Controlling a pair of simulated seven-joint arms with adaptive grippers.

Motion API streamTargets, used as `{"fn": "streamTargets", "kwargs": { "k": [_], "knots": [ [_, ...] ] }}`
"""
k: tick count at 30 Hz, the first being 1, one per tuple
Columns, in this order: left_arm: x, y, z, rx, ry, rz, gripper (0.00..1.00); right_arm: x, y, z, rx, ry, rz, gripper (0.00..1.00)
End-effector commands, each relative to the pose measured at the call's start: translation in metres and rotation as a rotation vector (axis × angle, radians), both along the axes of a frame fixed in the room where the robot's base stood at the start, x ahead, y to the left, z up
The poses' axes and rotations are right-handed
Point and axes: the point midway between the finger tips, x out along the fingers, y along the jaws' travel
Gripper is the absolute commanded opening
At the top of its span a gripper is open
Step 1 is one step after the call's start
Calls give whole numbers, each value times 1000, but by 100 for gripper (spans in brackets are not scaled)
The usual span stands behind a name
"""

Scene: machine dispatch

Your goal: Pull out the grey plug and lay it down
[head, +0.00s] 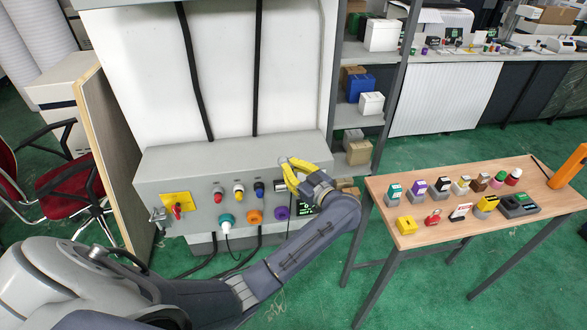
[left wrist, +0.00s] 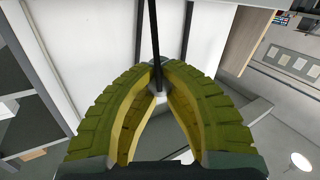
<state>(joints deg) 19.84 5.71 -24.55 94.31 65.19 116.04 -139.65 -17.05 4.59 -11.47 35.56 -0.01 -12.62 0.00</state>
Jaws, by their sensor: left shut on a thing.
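My left gripper (head: 287,164) has yellow fingers and is in front of the right part of the grey machine panel (head: 185,205). In the left wrist view its fingertips (left wrist: 160,68) come together around a small grey plug (left wrist: 160,97) with a black cable (left wrist: 154,30). The plug is mostly hidden by the fingers, and I cannot tell whether it is still in a socket. In the head view the gripper covers it. My right gripper is not in view.
The panel also has a red switch on a yellow plate (head: 176,201) and red, yellow and blue items above the plugs. A wooden table (head: 455,205) at the right holds several small items; its front middle has bare room. A shelf rack (head: 365,120) stands behind.

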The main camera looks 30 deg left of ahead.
Motion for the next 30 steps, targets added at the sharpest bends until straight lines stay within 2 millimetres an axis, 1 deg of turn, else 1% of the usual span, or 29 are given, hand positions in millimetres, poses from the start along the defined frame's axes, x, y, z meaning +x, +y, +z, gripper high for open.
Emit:
{"fn": "streamTargets", "kwargs": {
  "k": [1,11,30],
  "knots": [
    [1,0,3,4,-5,-1,0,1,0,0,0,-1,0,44],
    [0,-2,2,-15,5,1,0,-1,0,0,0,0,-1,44],
    [40,31,-1,-9,5,1,0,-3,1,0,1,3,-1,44]
  ]
}}
